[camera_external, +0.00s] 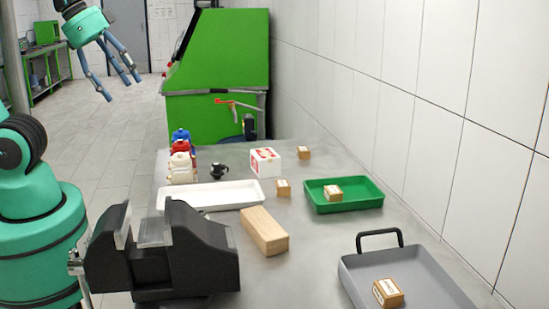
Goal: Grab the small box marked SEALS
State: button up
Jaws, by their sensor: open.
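My gripper (121,86) hangs open and empty at the top left, with its fingers spread, to the left of the bench and apart from all boxes. Several small brown boxes with pale labels are in view. One small box (304,153) stands at the back near the wall, and another small box (283,187) stands mid-bench. A third small box (332,195) is in the green tray (368,201). A further small box (388,293) is in the grey tray (432,288). The labels are too small to read, so I cannot tell which says SEALS.
A wooden block (264,232), a white tray (212,196), a white and red box (265,162) and several bottles (181,158) stand on the metal bench (311,242). A black vise (165,255) is at the front left. A tiled wall borders the right side.

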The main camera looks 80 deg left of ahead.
jog(key=shift+w+r, duration=0.1)
jog(key=w+a+f+g+p, duration=0.2)
jog(key=w+g, duration=0.1)
jog(key=w, duration=2.1)
jog(key=w+a+f+g+p, duration=0.2)
jog(key=w+f, duration=1.5)
jog(key=shift+w+f+m+g+p, duration=0.2)
jog(key=shift+m+g+p, duration=0.1)
jog(key=shift+m, duration=0.1)
jog(key=b, duration=0.1)
send_over(283, 183)
notch_tip(283, 183, down, 9)
jog(key=shift+r, duration=0.1)
